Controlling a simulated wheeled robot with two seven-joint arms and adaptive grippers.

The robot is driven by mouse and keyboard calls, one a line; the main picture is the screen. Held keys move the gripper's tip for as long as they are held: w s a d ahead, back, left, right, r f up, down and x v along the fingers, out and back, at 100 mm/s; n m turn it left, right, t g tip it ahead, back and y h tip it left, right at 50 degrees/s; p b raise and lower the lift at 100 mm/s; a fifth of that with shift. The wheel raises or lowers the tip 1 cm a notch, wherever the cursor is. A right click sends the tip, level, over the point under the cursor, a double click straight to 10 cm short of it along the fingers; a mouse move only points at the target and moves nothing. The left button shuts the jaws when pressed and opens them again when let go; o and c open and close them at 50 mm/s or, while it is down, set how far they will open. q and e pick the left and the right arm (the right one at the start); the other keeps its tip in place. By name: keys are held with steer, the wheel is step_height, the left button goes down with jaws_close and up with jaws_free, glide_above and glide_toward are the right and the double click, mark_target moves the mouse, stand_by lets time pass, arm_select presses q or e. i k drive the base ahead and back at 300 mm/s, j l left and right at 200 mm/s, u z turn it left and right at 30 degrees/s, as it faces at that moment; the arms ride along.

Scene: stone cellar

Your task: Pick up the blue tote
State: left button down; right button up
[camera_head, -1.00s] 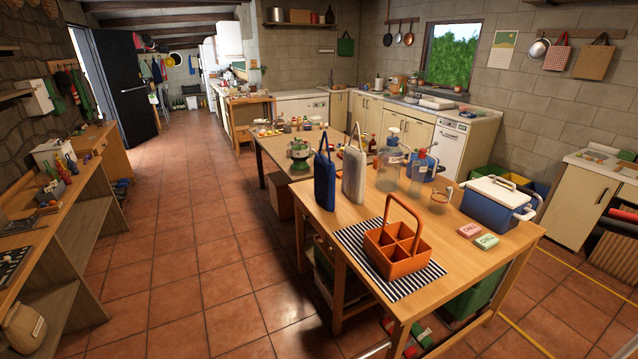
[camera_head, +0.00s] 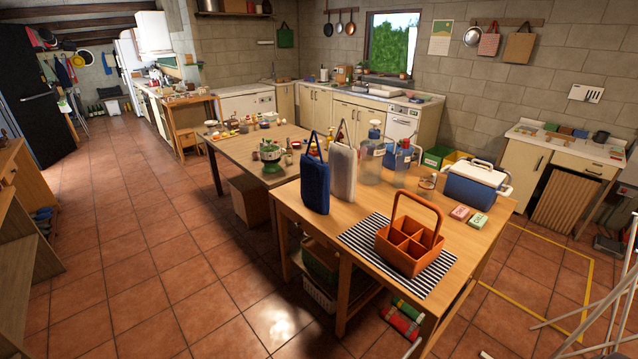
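The blue tote (camera_head: 315,186) is a tall narrow bag with an upright handle loop. It stands on the near wooden table (camera_head: 345,221), at its left end. A similar grey-white tote (camera_head: 343,173) stands just to its right, very close to it. Neither of my grippers shows in the view.
An orange caddy (camera_head: 410,244) sits on a striped mat (camera_head: 365,242) at the table's front. Clear jugs, a glass mug, two small boxes and a blue-white cooler (camera_head: 474,188) stand farther right and back. A second table (camera_head: 228,151) adjoins behind. The tiled floor (camera_head: 180,255) at left is open.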

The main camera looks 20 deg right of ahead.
mark_target(315, 173)
steer(key=i+j+z, duration=0.3)
steer(key=i+j, duration=0.2)
steer(key=i+j+z, duration=0.3)
steer(key=i+j, duration=0.15)
steer(key=j, duration=0.2)
steer(key=i+j+z, duration=0.15)
steer(key=j, duration=0.2)
steer(key=i+j+z, duration=0.15)
steer(key=j, duration=0.25)
steer(key=i+j+z, duration=0.15)
steer(key=j, duration=0.25)
steer(key=i+j+z, duration=0.15)
steer(key=j, duration=0.25)
steer(key=i+j, duration=0.1)
steer(key=j, duration=0.2)
steer(key=i+j+z, duration=0.1)
steer(key=j, duration=0.55)
steer(key=i+z, duration=0.05)
